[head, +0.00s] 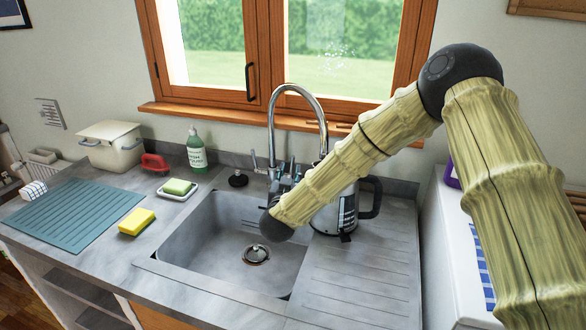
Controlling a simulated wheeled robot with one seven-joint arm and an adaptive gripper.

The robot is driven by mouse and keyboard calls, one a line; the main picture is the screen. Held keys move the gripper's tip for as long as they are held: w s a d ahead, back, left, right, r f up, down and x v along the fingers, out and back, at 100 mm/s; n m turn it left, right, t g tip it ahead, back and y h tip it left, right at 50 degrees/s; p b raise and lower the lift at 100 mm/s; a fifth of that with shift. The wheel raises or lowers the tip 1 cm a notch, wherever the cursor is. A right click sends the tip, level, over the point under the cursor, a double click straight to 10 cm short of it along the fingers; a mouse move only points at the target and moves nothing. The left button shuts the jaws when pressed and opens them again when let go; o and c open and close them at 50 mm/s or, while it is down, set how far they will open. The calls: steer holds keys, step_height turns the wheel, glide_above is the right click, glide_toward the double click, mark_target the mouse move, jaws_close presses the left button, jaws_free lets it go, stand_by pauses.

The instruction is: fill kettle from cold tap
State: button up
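The kettle (329,217), metal with a black handle (376,196) on its right, stands upright at the right edge of the sink, by the drainer. My arm crosses in front of its upper part and hides its top. The tall curved chrome tap (297,88) rises behind the sink; its spout comes down at the right, near the kettle's hidden top. Its lower body is partly behind my arm, and I see no water running. My arm reaches in from the right and its dark wrist end is over the sink. My gripper's fingers cannot be made out.
The grey sink (208,235) is empty, with a round drain. Left of it are a yellow sponge (137,222), a soap dish (177,194), a green bottle (196,150), a blue mat (72,216) and a cream pot (111,148). The ribbed drainer (355,278) is clear in front.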

mark_target(293, 161)
steer(key=w+p, duration=0.1)
steer(key=w, duration=0.6)
steer(key=w+d+f+p, duration=0.1)
steer(key=w, duration=0.3)
steer(key=shift+d+p, duration=0.1)
steer(key=shift+p, duration=0.25)
jaws_close()
